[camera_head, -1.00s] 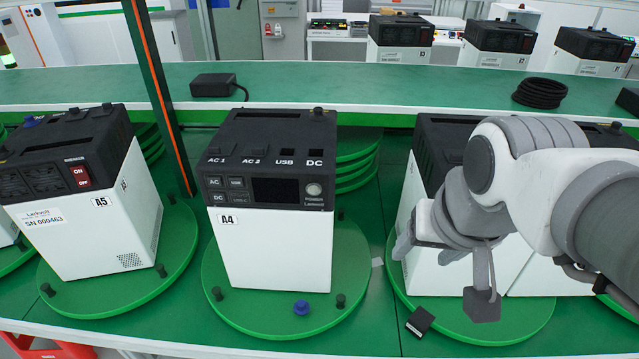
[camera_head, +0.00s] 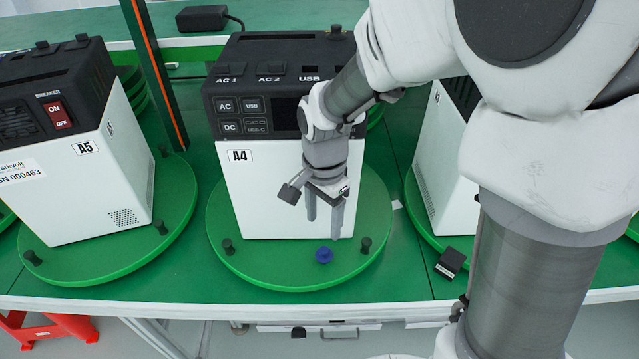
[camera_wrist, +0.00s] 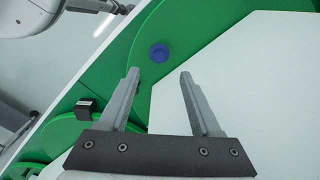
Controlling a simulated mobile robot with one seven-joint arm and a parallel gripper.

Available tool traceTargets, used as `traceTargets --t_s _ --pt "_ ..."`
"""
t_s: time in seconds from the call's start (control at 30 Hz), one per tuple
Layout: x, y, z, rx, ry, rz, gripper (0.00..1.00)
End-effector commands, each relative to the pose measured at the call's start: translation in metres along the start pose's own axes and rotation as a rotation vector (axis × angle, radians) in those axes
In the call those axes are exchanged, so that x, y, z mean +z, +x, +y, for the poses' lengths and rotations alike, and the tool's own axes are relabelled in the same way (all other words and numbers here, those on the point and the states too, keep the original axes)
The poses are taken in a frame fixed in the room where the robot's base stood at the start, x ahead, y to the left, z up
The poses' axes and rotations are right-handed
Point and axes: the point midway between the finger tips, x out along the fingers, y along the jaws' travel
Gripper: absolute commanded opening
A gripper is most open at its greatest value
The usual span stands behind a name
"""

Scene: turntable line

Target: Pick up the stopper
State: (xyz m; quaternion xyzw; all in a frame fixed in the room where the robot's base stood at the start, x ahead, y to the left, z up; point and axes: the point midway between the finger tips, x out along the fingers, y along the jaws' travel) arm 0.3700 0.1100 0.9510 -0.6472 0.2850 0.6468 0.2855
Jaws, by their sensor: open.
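The stopper is most likely the small blue knob-like piece (camera_head: 324,255) lying on the front part of the green turntable (camera_head: 290,278) under the unit marked A4. It also shows in the wrist view (camera_wrist: 159,53), beyond the fingertips and nearer the left finger. My gripper (camera_head: 324,222) is open and empty, fingers pointing down in front of A4's white face (camera_head: 262,195). In the head view its fingertips appear just above the blue stopper, apart from it. In the wrist view my gripper (camera_wrist: 158,75) has a wide gap between its fingers.
Black pegs (camera_head: 228,246) and (camera_head: 366,245) stand on the turntable on either side of the stopper. Unit A5 (camera_head: 85,185) stands at left on its own turntable. A small black block (camera_head: 450,263) lies at right near the table's front edge.

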Motion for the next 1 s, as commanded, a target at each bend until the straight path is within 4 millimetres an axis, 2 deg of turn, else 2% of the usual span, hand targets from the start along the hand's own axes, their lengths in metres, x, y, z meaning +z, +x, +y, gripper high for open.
traceTargets --t_s 0.03,0.2,0.47,0.7,0.83,1.0 --pt "0.001 0.012 0.001 0.005 0.0 -0.002 0.65" --pt "0.0 0.042 0.001 0.004 -0.001 -0.002 0.65" --pt "0.0 0.062 0.001 0.002 -0.001 -0.001 0.65" --pt "-0.003 0.098 0.002 0.003 -0.002 -0.002 0.65" --pt "-0.003 0.108 0.002 0.001 -0.002 -0.001 0.65" --pt "-0.003 0.108 0.002 0.0 -0.002 0.0 0.65"
